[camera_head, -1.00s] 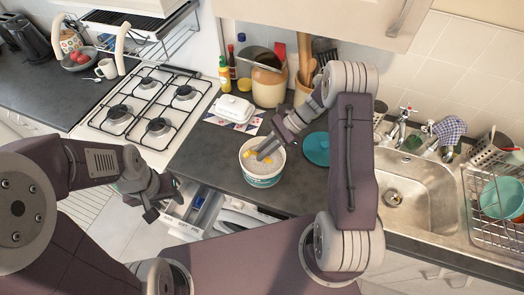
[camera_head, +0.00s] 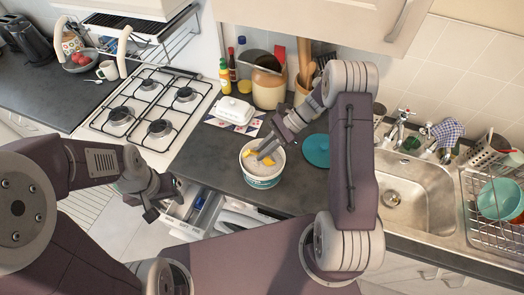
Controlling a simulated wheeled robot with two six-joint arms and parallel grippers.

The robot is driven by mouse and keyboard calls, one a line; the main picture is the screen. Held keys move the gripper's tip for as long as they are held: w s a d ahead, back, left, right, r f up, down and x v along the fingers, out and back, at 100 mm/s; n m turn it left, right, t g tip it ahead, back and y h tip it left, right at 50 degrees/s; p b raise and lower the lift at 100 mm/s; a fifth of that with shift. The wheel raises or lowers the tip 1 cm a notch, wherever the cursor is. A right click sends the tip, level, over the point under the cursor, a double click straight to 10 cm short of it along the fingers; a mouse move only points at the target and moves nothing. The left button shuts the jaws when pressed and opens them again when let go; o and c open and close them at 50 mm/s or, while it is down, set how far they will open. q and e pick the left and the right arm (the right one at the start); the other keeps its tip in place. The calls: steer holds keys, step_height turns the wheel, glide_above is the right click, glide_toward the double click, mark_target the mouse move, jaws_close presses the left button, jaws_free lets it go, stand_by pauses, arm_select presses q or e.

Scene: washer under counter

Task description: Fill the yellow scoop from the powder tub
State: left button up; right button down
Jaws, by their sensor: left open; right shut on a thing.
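The powder tub (camera_head: 264,182) is a white round tub with a teal band, standing open on the dark counter with pale powder inside. The yellow scoop (camera_head: 250,158) shows as small yellow parts inside the tub, at the powder. My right gripper (camera_head: 262,152) reaches down into the tub and is shut on the scoop; its fingers hide part of it. How much powder the scoop holds cannot be told. My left gripper (camera_head: 160,207) is open and empty, left of the tub, over the pulled-out washer drawer (camera_head: 197,212).
A teal lid (camera_head: 316,150) lies right of the tub. A white butter dish (camera_head: 236,109) stands behind it, near jars and bottles. The gas hob (camera_head: 150,110) is at left, the sink (camera_head: 415,195) at right. Counter left of the tub is clear.

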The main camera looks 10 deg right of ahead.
step_height(320, 180, up, 8)
steer(key=p, duration=0.6)
steer(key=shift+r+p, duration=0.25)
steer(key=shift+p, duration=0.05)
step_height(320, 180, up, 3)
steer(key=h+p, duration=0.4)
steer(key=p, duration=0.2)
steer(key=t+h+p, duration=0.1)
steer(key=h+p, duration=0.2)
steer(key=p, duration=0.3)
steer(key=shift+t+h, duration=0.3)
steer(key=shift+h, duration=0.1)
